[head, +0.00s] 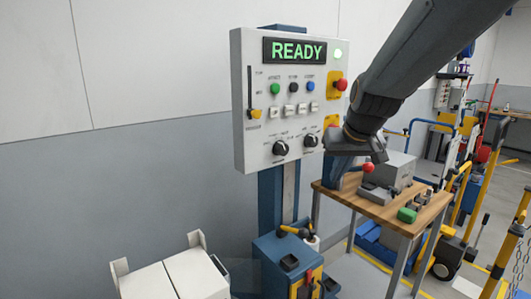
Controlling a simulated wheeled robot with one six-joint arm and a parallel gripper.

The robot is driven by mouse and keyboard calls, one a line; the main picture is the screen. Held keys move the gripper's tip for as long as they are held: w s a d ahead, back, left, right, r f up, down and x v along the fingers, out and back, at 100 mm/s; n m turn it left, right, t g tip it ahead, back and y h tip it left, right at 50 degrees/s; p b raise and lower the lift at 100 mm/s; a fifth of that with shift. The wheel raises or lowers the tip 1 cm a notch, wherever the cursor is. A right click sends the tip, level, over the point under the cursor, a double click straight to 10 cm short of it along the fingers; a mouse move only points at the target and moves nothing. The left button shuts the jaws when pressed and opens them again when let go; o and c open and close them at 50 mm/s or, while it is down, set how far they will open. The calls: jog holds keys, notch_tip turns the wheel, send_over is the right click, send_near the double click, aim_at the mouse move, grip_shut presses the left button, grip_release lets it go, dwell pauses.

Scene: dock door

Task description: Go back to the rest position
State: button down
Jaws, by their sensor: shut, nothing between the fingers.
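My gripper (340,150) shows in the head view at the end of my dark arm, which comes in from the upper right. It is shut and holds nothing. It is in front of the lower right edge of a white control panel (250,130); I cannot tell whether it touches the panel. The panel's display (295,51) reads READY in green. The panel carries a slider with a yellow knob (257,114), coloured buttons, a row of small switches, two black knobs and a red button (341,84) on yellow. Part of a lower yellow plate is hidden behind my arm.
A wooden workbench (425,215) with a red-knobbed tool and a green block stands right of the panel. A blue cabinet (268,250) stands below the panel, and a white box (172,280) is at lower left. Yellow posts and carts crowd the right. The left wall side is open.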

jog(key=s+f+g, duration=0.5)
jog(key=s+f, duration=1.3)
jog(key=s, duration=0.4)
jog(key=shift+s+m+g+h, duration=0.3)
jog(key=shift+s, duration=0.05)
